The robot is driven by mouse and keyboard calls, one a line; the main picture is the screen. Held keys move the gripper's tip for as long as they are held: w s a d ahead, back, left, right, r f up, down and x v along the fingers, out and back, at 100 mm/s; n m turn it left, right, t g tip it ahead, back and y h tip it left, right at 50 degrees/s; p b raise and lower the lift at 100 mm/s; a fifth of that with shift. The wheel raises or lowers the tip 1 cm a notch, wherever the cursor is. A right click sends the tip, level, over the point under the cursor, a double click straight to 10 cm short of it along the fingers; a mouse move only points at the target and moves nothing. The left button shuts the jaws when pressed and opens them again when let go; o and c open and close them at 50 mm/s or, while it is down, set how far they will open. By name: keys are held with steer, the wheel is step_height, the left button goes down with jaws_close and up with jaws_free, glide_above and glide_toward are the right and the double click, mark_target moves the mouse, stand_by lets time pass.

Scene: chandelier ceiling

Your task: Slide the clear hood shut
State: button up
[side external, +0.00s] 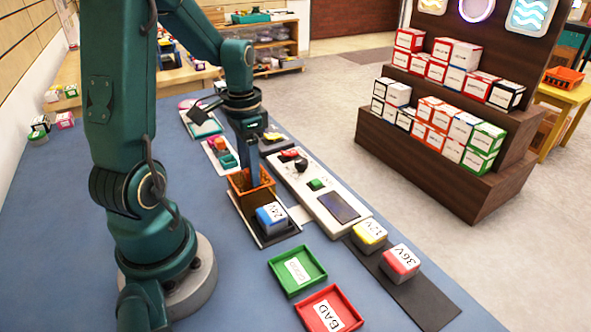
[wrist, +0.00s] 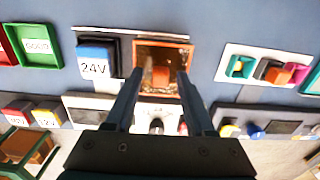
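An orange, see-through box-like hood (side external: 251,190) stands on a dark base plate (side external: 283,235), beside a white-and-blue block marked 24V (side external: 271,218). In the wrist view the orange hood (wrist: 164,50) is at the top middle, with the 24V block (wrist: 95,62) to its left. A small orange shape shows inside it. My gripper (side external: 250,165) points down at the hood from above. In the wrist view my gripper (wrist: 160,78) has its two fingers apart, with their tips over the hood. I cannot tell whether they touch it.
A white panel (side external: 320,205) with a knob, a green button and a dark screen lies right of the hood. A green tray (side external: 297,270) and a red BAD tray (side external: 329,312) lie in front. Yellow 12V (side external: 369,236) and red 36V (side external: 400,262) blocks sit on a dark strip.

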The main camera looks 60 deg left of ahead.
jaws_close()
stand_by(1.3)
